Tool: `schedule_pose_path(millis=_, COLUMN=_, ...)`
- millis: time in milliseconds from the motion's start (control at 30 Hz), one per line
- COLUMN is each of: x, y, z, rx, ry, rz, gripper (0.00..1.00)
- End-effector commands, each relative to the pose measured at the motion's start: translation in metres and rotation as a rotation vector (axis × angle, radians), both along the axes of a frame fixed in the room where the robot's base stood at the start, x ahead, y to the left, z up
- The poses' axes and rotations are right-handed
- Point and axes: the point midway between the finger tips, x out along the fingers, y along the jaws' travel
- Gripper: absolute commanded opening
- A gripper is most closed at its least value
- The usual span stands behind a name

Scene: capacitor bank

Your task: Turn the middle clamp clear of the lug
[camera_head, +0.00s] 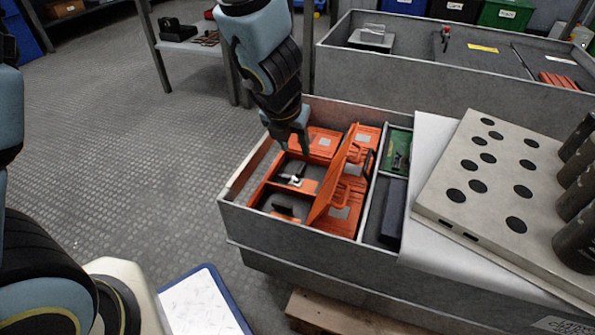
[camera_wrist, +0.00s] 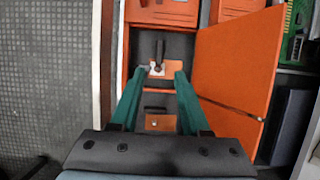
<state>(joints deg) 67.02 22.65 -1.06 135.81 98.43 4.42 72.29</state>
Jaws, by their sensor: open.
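A dark clamp-like lever (camera_wrist: 160,50) with a pale piece at its base stands in an open orange compartment in the wrist view. In the head view the pale and dark fitting (camera_head: 291,180) shows in the same orange unit. A second dark piece (camera_head: 283,208) lies nearer the front of the unit. I cannot tell clamp from lug for certain, or whether they overlap. My gripper (camera_wrist: 156,76) is open, its green fingers pointing down over the compartment, one either side of the fitting's line. In the head view my gripper (camera_head: 290,142) hangs above the unit's back left.
An orange lid (camera_head: 336,185) stands raised, tilted, right of the open compartment; it also shows in the wrist view (camera_wrist: 236,65). A grey crate (camera_head: 232,205) surrounds the unit. A green board (camera_head: 398,145) and dark block (camera_head: 392,212) lie to the right, beside a perforated metal box (camera_head: 450,165).

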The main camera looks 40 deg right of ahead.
Motion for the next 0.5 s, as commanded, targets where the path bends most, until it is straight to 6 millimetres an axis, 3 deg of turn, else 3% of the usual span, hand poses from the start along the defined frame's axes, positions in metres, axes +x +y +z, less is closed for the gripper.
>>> schedule_pose_path(millis=300, x=0.012, y=-0.017, z=-0.057, rx=0.001, ry=0.001, rz=0.006, gripper=0.46)
schedule_pose_path(millis=500, x=0.019, y=-0.026, z=-0.082, rx=0.0, ry=0.002, rz=0.008, gripper=0.46)
